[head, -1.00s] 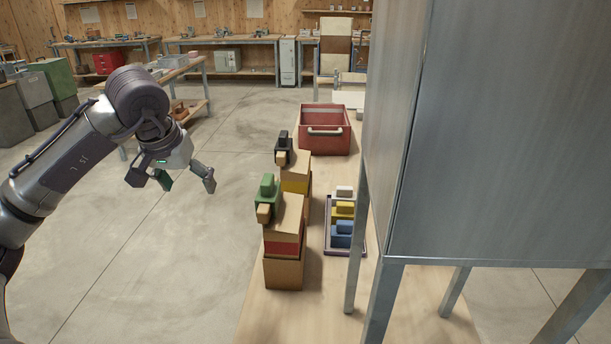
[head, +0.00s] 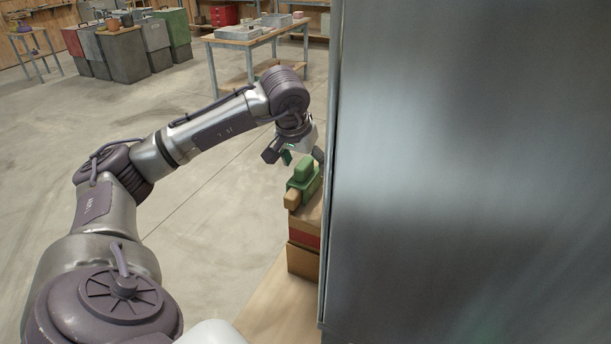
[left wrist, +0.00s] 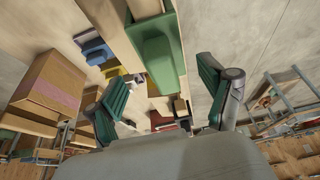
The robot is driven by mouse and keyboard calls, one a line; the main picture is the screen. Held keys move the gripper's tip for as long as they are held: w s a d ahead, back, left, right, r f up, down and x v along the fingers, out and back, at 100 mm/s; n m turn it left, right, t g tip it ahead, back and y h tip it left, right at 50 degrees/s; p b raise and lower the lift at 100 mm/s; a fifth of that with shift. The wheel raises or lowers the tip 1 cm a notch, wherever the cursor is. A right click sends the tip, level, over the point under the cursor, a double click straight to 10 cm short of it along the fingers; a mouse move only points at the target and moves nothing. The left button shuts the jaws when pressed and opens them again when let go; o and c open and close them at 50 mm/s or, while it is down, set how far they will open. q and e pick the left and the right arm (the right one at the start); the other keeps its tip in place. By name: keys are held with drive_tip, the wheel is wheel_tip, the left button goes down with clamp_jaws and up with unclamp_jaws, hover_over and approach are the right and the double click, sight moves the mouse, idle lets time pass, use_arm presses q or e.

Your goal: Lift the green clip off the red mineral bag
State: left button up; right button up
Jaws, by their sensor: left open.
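The green clip (head: 303,178) sits on top of the mineral bag with a red band (head: 305,237), at the left edge of the big metal panel. In the left wrist view the green clip (left wrist: 158,55) shows at the upper middle, lined up between my fingers. My left gripper (head: 294,156) is open and empty, close above and behind the clip in the head view. Its two green-padded fingers (left wrist: 161,92) are spread in the left wrist view; I cannot tell whether either touches the clip. The bag's right side is hidden by the panel. My right gripper is not in view.
The large metal panel (head: 450,170) fills the right of the head view, close beside the bag. The left wrist view shows a brown box (left wrist: 50,85), a blue block (left wrist: 95,50) and a red crate (left wrist: 162,120). Floor to the left is clear.

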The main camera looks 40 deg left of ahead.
sight(306, 176)
use_arm(q)
drive_tip(key=shift+w+a+f+p, duration=0.15)
drive_tip(key=shift+f+p, duration=0.2)
drive_tip(key=shift+f, duration=0.25)
drive_tip(key=x, duration=0.2)
drive_tip(key=p+x, duration=0.1)
drive_tip(key=shift+a+f, duration=0.15)
drive_tip(key=shift+f, duration=0.4)
drive_tip(key=c, duration=1)
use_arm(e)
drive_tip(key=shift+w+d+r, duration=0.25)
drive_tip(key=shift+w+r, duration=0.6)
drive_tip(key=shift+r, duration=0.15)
